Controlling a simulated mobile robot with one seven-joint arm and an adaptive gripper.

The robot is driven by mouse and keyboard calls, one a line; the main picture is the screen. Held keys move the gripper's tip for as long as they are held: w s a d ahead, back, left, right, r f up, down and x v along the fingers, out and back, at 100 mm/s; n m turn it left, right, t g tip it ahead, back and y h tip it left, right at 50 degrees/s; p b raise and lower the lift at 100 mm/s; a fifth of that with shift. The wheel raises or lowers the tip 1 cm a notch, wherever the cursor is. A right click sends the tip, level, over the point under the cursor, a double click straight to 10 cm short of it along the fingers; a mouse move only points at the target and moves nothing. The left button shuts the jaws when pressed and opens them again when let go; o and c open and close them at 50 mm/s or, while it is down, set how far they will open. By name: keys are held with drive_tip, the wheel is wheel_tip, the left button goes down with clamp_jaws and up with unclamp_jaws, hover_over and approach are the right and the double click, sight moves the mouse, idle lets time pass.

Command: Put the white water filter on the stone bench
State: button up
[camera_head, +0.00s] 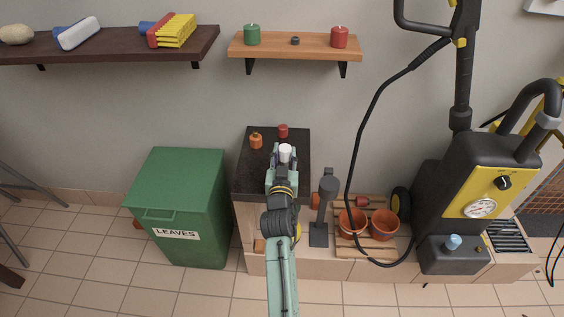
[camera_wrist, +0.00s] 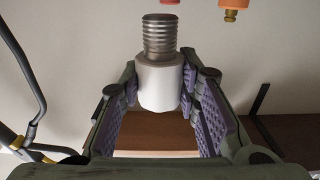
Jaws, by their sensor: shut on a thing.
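The white water filter (camera_wrist: 160,84) is a white cylinder with a ribbed metal end, between the purple-padded jaws of my gripper (camera_wrist: 163,98). In the head view the filter's white part (camera_head: 285,151) shows at the tip of my gripper (camera_head: 284,159). My gripper is shut on it, over the dark top of a stand (camera_head: 300,184), which looks like the stone bench. I cannot tell whether the filter touches that top.
An orange bottle (camera_head: 256,141) and a small red item (camera_head: 283,131) stand behind the filter on the dark top. A green bin (camera_head: 180,195) is to the left. A black tool (camera_head: 325,195) stands close on the right. A wooden shelf (camera_head: 270,44) hangs above.

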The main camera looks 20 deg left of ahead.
sight(282, 164)
drive_tip(key=shift+a+f, duration=0.2)
drive_tip(key=shift+f, duration=0.7)
drive_tip(key=shift+a+f, duration=0.2)
drive_tip(key=shift+f, duration=0.7)
drive_tip(key=shift+f, duration=0.1)
drive_tip(key=o, duration=1.1)
